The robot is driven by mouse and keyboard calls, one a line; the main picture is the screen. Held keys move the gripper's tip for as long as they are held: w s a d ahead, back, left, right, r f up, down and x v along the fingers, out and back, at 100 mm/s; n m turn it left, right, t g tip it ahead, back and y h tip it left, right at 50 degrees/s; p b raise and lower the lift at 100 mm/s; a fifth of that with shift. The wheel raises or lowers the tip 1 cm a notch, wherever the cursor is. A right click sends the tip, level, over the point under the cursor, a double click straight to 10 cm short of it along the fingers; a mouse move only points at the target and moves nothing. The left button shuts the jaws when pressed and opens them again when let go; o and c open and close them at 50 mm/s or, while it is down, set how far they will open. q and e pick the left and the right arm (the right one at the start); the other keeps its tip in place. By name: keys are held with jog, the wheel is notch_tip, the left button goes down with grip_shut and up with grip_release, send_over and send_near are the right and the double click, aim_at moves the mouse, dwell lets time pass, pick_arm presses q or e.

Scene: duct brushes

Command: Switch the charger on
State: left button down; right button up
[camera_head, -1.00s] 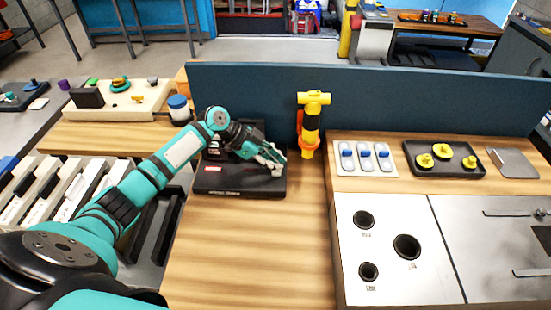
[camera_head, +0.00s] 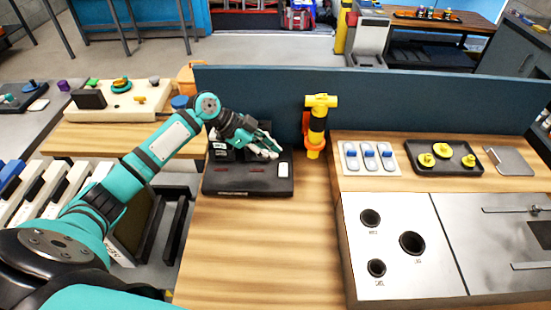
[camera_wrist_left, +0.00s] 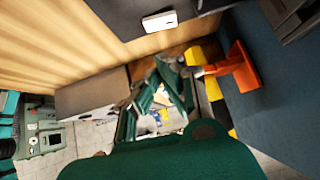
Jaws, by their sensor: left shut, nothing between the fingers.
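The charger (camera_head: 232,183) is a black unit with a flat base and a raised back, on the wooden worktop below the blue panel. A white switch (camera_head: 284,170) sits at the right of its base, and it also shows at the top of the left wrist view (camera_wrist_left: 160,21). I cannot tell the switch's position. My left gripper (camera_head: 272,152) is shut and empty above the back right of the base, just behind the switch and apart from it. Part of the charger's back is hidden behind the gripper. My right gripper is not in view.
A pale plate with blue-topped brushes (camera_head: 369,157) and a black tray with yellow knobs (camera_head: 465,163) lie farther right.

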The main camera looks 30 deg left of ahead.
pick_arm(q)
jog(key=v, duration=0.3)
jog(key=b+v, duration=0.1)
jog(key=v, duration=0.1)
jog(key=shift+s+r, duration=0.2)
jog(key=shift+r, duration=0.3)
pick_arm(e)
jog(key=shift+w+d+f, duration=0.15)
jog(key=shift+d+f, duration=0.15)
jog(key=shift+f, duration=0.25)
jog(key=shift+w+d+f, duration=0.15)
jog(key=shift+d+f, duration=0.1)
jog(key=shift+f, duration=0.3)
